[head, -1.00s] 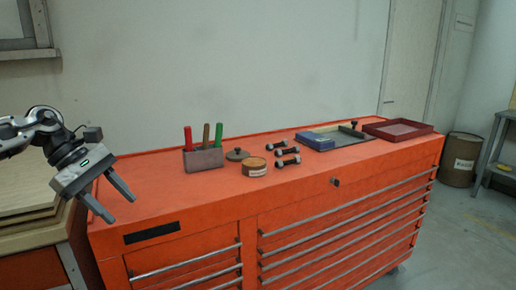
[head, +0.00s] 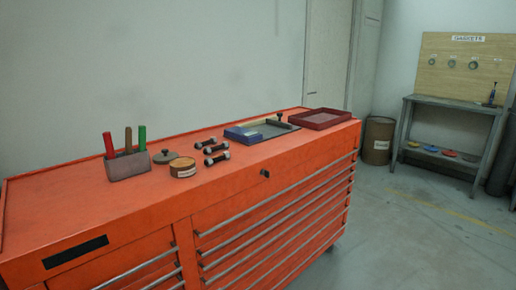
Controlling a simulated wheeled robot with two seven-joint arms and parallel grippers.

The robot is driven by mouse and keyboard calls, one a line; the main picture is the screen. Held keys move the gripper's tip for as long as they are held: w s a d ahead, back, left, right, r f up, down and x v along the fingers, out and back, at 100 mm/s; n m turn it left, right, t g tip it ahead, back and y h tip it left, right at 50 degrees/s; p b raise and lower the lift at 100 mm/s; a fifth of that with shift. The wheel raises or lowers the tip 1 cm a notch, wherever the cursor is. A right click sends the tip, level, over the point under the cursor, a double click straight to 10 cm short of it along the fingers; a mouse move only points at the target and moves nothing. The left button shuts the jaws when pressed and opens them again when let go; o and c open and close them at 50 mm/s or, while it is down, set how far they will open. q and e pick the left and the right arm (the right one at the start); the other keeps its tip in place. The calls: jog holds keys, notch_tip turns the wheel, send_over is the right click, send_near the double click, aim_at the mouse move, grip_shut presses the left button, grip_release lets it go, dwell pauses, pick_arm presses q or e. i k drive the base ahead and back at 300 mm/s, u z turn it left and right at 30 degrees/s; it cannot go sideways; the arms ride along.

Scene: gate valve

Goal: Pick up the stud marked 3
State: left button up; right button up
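Several dark studs with lighter ends lie in a row on the orange tool chest in the head view: a far one (head: 205,143), a middle one (head: 215,148) and a near one (head: 217,158). Their markings are too small to read, so I cannot tell which is stud 3. Neither of my grippers is in view.
On the orange chest top (head: 60,205) stand a grey holder (head: 128,166) with red, brown and green handles, a dark lid (head: 165,157), a labelled round tin (head: 183,168), a blue tray (head: 247,134) and a dark red tray (head: 320,118). A barrel (head: 377,140) and shelf bench (head: 450,106) stand beyond.

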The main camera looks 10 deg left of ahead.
aim_at(209, 162)
jog(key=z, duration=0.65)
jog(key=i, duration=1.55)
jog(key=u, duration=1.15)
